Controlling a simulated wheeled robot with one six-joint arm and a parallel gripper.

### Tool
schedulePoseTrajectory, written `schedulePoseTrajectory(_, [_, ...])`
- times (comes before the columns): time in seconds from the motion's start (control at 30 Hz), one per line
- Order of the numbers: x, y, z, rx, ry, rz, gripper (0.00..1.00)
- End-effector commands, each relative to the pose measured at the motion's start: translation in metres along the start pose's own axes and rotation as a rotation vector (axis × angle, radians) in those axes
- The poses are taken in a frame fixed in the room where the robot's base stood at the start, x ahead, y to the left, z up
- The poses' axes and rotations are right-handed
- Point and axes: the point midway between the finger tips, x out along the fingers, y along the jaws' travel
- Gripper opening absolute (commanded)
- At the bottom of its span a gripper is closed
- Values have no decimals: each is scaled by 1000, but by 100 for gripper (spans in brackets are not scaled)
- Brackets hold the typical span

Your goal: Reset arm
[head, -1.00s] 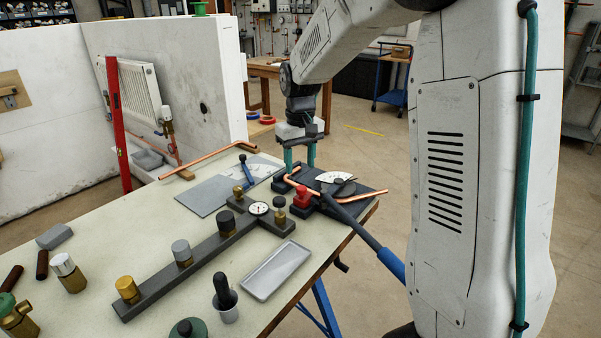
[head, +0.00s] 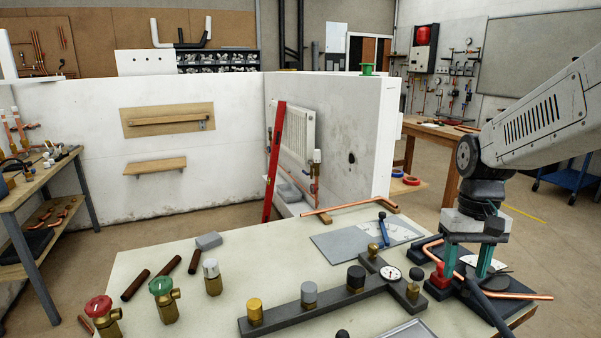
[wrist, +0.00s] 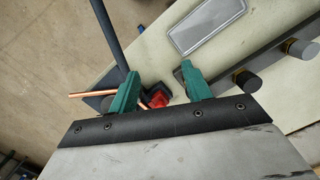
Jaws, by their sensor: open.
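My gripper (head: 468,262) points down over the pipe bender (head: 470,295) at the right end of the bench, with its two green fingers apart and nothing between them that I can see held. A bent copper pipe (head: 512,295) lies in the bender and sticks out to the right; its other leg runs up beside the fingers. A red knob (head: 440,276) stands on the bender's left side. In the wrist view the green fingers (wrist: 160,88) are spread, with the red knob (wrist: 158,97) and copper pipe (wrist: 92,94) beyond them. The fingers partly hide the bender.
The bench (head: 190,262) carries a dark manifold bar with a gauge (head: 390,273), several brass valves (head: 163,295), a grey plate (head: 345,243) and a long copper pipe (head: 335,208). A red level (head: 274,160) leans by a radiator (head: 297,135). A metal tray (wrist: 208,25) lies nearby.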

Motion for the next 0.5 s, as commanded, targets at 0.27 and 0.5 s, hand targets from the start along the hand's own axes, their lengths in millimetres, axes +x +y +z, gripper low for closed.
schedulePoseTrajectory(0.27, [-15,-24,118,-7,49,9,49])
schedulePoseTrajectory(0.5, [-11,-34,188,-38,137,13,49])
